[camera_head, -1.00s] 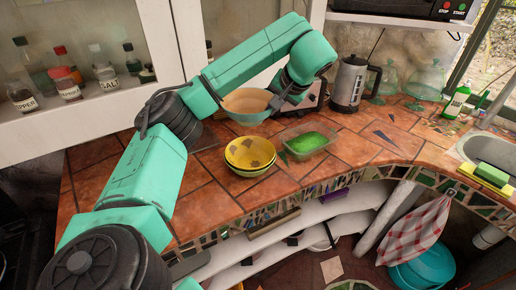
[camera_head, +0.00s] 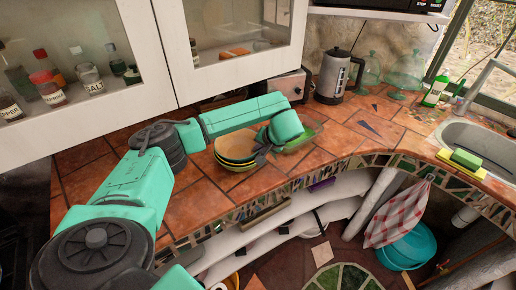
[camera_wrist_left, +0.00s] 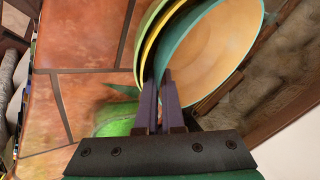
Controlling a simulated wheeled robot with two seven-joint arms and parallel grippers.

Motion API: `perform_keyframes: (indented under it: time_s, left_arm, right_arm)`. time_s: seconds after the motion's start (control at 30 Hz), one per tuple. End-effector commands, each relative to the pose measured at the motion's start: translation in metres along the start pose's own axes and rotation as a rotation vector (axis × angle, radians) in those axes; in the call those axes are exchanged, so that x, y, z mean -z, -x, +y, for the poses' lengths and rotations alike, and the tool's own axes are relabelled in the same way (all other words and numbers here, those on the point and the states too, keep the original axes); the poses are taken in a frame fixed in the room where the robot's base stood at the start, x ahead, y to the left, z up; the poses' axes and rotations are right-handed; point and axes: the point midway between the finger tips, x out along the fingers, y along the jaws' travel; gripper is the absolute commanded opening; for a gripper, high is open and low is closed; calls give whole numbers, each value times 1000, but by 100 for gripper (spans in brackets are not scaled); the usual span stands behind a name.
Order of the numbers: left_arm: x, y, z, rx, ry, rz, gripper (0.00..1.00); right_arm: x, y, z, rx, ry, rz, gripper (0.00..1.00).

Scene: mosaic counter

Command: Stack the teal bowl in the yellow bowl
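The teal bowl (camera_head: 238,142), with a tan inside, sits in the top of the yellow bowl (camera_head: 236,166) on the tiled counter. In the left wrist view the teal bowl (camera_wrist_left: 215,50) is slightly tilted against the yellow bowl (camera_wrist_left: 150,42), with their rims close together. My left gripper (camera_head: 262,150) is at the right side of the bowls. Its two fingers (camera_wrist_left: 160,95) are close together with the teal bowl's rim between them. Whether the teal bowl rests fully on the yellow bowl's bottom is hidden. My right gripper is not in view.
A kettle (camera_head: 333,76) and a toaster (camera_head: 290,86) stand at the back. The counter's front edge (camera_head: 262,187) is close to the bowls.

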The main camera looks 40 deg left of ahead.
Motion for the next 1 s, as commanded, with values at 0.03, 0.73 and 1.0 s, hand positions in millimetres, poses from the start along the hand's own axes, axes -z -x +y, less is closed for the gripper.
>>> perform_keyframes:
  time_s: [0.03, 0.73, 1.0]
  left_arm:
    - [-2, -2, 2, -2, -4, -3, 8]
    - [1, 75, 2, -6, -2, 6, 18]
    - [1, 121, 0, -2, -2, 0, 18]
  right_arm:
    - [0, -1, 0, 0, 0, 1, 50]
    - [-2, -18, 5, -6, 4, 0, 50]
    - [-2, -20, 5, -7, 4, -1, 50]
